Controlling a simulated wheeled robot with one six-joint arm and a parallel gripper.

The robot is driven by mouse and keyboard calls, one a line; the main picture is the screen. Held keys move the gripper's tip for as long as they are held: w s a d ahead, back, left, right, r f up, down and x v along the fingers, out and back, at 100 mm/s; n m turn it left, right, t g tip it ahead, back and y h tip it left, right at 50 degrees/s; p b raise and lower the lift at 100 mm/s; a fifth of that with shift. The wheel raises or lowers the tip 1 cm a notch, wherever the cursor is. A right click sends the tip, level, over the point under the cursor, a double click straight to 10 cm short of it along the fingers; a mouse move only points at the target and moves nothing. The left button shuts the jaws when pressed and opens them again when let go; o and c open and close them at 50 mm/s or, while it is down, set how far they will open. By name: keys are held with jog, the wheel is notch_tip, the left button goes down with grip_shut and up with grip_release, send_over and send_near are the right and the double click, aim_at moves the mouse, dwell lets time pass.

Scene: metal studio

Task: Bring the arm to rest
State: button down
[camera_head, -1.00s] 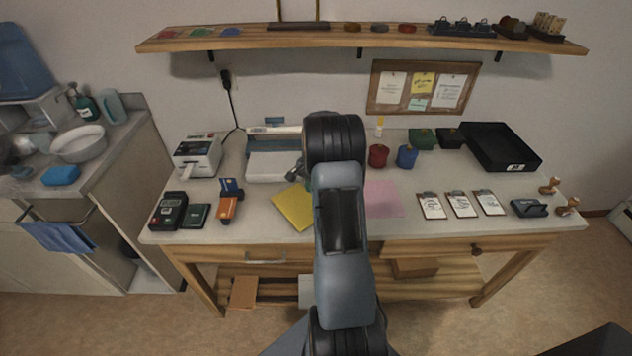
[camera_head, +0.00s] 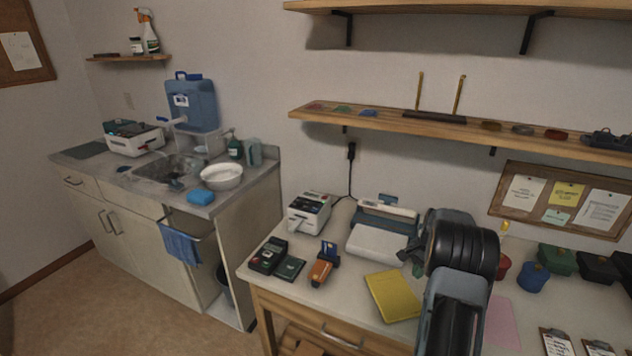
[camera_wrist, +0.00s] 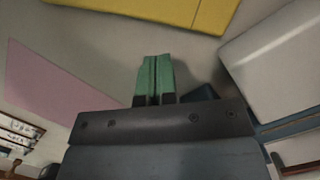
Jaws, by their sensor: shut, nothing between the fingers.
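My arm rises in front of the desk (camera_head: 345,225) in the head view, its dark rounded joint over the desk's right part. My gripper (camera_wrist: 155,62) shows in the wrist view with its two green fingers pressed together and nothing between them. It is above the desk top, close to the yellow folder (camera_wrist: 165,8), the pink sheet (camera_wrist: 62,82) and a white device (camera_wrist: 275,60). In the head view the arm hides most of the gripper.
The yellow folder (camera_head: 393,294), white printer (camera_head: 309,213), card terminal (camera_head: 268,255) and orange device (camera_head: 321,271) lie on the desk. A shelf (camera_head: 460,128) hangs above. A sink counter (camera_head: 110,180) stands left. Open floor (camera_head: 120,310) lies in front of it.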

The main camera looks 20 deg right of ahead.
jog(key=s+a+r+n+t+h+p, duration=0.25)
jog(key=a+r+n, duration=0.35)
jog(key=a+r, duration=1)
jog(key=s+a+r+n+t+p, duration=0.1)
jog(key=s+a+r+n, duration=0.3)
jog(key=s+a+n, duration=0.4)
jog(key=s+a, duration=0.6)
jog(key=s, duration=0.1)
jog(key=shift+s+a+t, duration=0.25)
jog(key=shift+a+t, duration=0.1)
jog(key=shift+a, duration=0.05)
